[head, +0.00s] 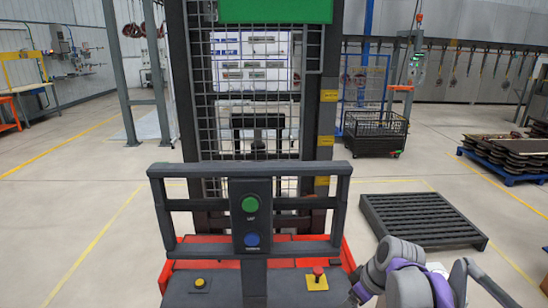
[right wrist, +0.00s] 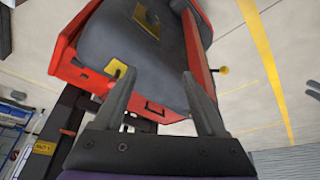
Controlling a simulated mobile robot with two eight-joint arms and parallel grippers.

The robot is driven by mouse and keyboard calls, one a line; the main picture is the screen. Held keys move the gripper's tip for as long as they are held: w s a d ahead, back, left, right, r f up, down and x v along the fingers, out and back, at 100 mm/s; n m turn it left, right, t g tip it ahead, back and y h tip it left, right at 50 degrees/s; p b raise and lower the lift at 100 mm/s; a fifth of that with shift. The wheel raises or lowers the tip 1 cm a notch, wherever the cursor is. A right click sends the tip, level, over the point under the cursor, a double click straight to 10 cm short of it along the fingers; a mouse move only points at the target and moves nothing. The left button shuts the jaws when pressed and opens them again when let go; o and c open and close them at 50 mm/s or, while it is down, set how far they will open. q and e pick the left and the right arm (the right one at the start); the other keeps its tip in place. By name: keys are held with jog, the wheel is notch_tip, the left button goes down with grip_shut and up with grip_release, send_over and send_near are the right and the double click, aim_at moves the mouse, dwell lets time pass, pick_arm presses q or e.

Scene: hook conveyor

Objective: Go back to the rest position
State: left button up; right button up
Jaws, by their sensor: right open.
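My right arm comes in at the bottom right of the head view, bent low beside the red-and-grey machine (head: 348,255). My right gripper (right wrist: 158,76) is open, its two grey fingers apart with nothing between them. In the right wrist view, the machine's red-edged grey body (right wrist: 150,55) fills the space beyond the fingertips. I cannot tell whether the fingers touch it. My left arm and left gripper are outside both views.
A control post with green and blue buttons (head: 251,222) stands straight ahead, before a dark rail and mesh mast. A dark slatted pallet (head: 420,218) lies on the floor at right. A black mesh bin (head: 374,134) stands farther back. Floor at left is clear.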

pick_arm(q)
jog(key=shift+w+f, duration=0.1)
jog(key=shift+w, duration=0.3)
pick_arm(e)
jog(key=s+f+m+t+h, duration=0.1)
jog(key=s+f+m, duration=0.3)
jog(key=s, duration=0.6)
jog(key=s+f+m+t+h, duration=0.1)
jog(key=s+f+m, duration=0.3)
jog(key=s, duration=0.5)
jog(key=shift+s+a+f+h, duration=0.15)
jog(key=shift+s+f+h, duration=0.15)
jog(key=shift+s+h, duration=0.1)
